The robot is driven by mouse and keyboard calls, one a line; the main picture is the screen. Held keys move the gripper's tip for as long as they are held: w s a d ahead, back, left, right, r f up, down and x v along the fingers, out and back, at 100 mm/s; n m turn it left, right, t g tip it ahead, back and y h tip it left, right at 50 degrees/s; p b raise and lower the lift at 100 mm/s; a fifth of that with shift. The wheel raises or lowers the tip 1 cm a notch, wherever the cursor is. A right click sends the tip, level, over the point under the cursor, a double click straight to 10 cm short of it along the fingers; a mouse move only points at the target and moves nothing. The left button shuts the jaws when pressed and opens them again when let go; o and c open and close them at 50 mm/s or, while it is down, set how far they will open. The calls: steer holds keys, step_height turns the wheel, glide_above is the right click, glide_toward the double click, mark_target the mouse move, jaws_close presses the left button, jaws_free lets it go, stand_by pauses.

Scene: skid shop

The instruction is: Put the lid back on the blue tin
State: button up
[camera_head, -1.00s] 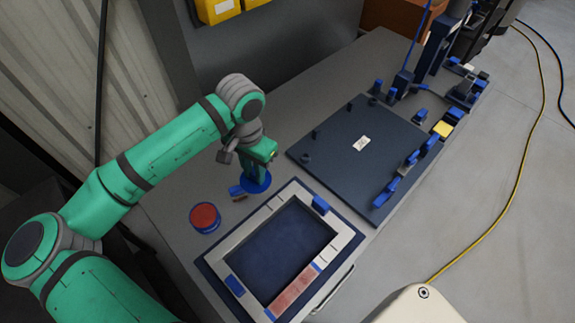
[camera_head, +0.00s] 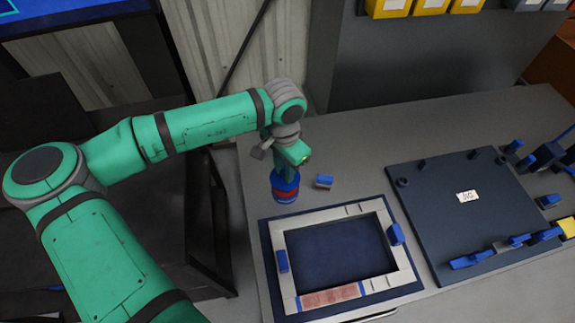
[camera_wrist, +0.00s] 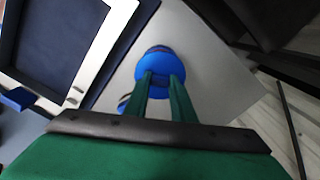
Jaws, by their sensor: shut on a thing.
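The blue tin (camera_head: 286,199) stands upright on the grey bench, near its left end. Its red top shows as a band below the lid in the head view. My gripper (camera_head: 287,171) is shut on the blue lid (camera_head: 283,184) and holds it over the tin. The lid looks roughly level, and a narrow gap seems to part it from the tin. In the wrist view the fingers (camera_wrist: 161,76) meet the lid (camera_wrist: 154,64), which hides most of the tin.
A dark jig plate (camera_head: 440,205) with blue clamps lies to the right. The bench behind is clear.

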steer(key=shift+f, duration=2.1)
steer(key=shift+f, duration=0.2)
stand_by(0.8)
steer(key=o, duration=1.1)
steer(key=shift+o, duration=0.7)
steer(key=o, duration=0.4)
steer(key=shift+c, duration=0.2)
steer(key=shift+r, duration=0.1)
steer(key=shift+r, duration=3.4)
